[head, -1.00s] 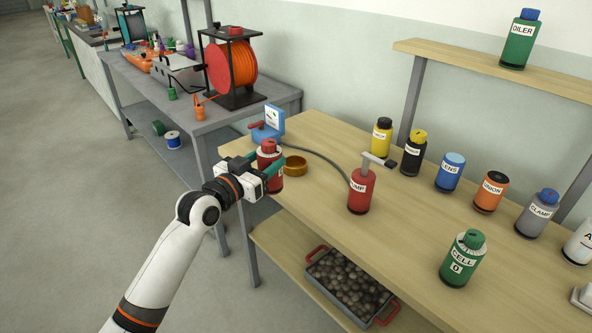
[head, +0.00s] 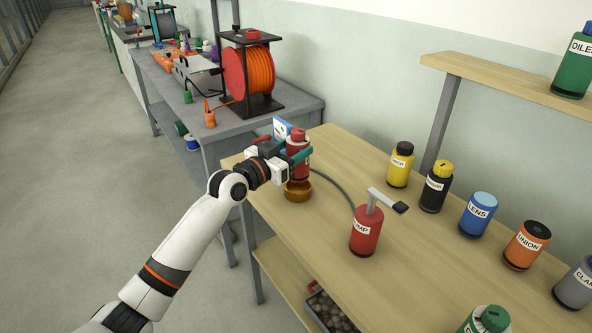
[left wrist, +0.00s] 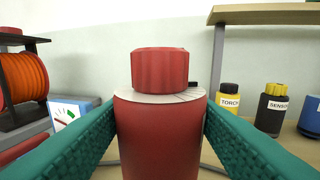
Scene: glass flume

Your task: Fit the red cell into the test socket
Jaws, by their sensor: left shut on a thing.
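The red cell (head: 298,163), a red bottle with a red cap, is upright in my left gripper (head: 299,156). The left wrist view shows the cell (left wrist: 160,138) between the two teal fingers, shut on its sides. The test socket, an orange-brown ring (head: 298,193), is on the bench directly below the cell in the head view. The cell's bottom overlaps the ring's far rim in the picture; I cannot tell whether they touch. The blue meter box (head: 282,128) stands behind the cell, partly hidden. My right gripper is not in view.
A red pump bottle (head: 366,232) stands right of the socket, with a grey hose (head: 335,184) running between. Several labelled bottles, including a yellow one (head: 400,165), line the back of the wooden bench (head: 420,270). An orange reel (head: 248,80) stands on the grey table.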

